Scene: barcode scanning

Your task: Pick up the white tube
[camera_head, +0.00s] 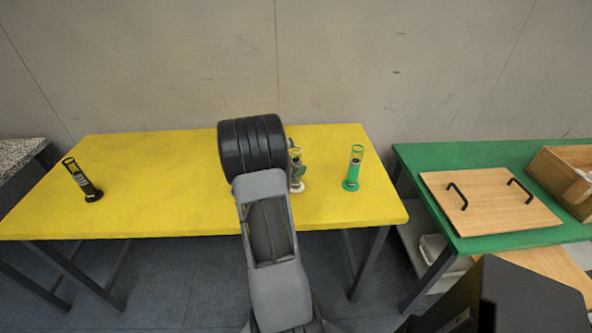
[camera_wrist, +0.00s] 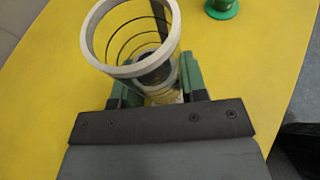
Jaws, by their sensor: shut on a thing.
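The white tube (camera_head: 297,184) stands on the yellow table (camera_head: 330,212), partly hidden behind my arm in the head view. In the wrist view the white tube (camera_wrist: 130,70) shows its pale ring rim and clear wall with dark rings. My gripper (camera_wrist: 155,88) has its green-padded fingers on both sides of the tube and is shut on it. In the head view my gripper (camera_head: 294,168) is mostly hidden by my arm. I cannot tell whether the tube's base touches the table.
A green tube (camera_head: 353,168) stands to the right of the white tube; its base shows in the wrist view (camera_wrist: 222,8). A black tube (camera_head: 83,180) stands at the table's far left. A green table (camera_head: 420,160) at right holds a wooden board (camera_head: 488,203) with black handles and a wooden box (camera_head: 562,180).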

